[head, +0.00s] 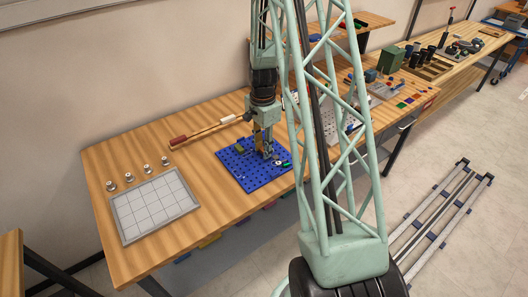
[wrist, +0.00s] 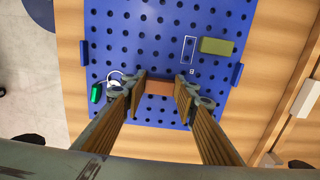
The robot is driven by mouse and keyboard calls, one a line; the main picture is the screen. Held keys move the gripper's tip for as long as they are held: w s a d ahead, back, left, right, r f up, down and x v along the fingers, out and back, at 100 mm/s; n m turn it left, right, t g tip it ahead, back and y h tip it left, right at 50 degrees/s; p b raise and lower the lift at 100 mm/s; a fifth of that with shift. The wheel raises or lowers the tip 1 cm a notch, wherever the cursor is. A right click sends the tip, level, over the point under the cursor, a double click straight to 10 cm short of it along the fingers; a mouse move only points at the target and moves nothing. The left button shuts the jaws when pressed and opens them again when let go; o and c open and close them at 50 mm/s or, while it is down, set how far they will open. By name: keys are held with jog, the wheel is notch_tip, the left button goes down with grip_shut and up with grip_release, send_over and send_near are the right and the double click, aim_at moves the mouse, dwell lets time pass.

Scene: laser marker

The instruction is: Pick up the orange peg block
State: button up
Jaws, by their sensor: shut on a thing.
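The orange peg block (wrist: 159,87) shows as a small orange-brown piece between my fingertips in the wrist view. My gripper (wrist: 160,88) is shut on it, with one finger at each side. The gripper also shows in the head view (head: 267,154), pointing down over the blue pegboard (head: 238,178). The pegboard fills much of the wrist view (wrist: 140,30) with its rows of holes. I cannot tell whether the block touches the board. The fingers hide the block's ends.
An olive block (wrist: 217,46) lies on the board beside a white outlined slot marked B (wrist: 189,50). A green piece (wrist: 96,93) and a white ring-like part (wrist: 115,79) are left of my gripper. A gridded tray (head: 118,222) and several small metal knobs stand left on the bench.

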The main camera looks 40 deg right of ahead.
jog(key=shift+r, duration=0.1)
jog(key=shift+r, duration=1.6)
jog(key=s+a, duration=0.2)
jog(key=s, duration=0.2)
jog(key=s+a+r, duration=0.1)
jog(key=s+a, duration=0.2)
jog(key=s, duration=0.2)
jog(key=s+a, duration=0.3)
jog(key=s, duration=0.1)
jog(key=shift+s+a+r+b, duration=0.15)
jog(key=shift+s+r+b, duration=0.15)
jog(key=shift+s+b, duration=0.05)
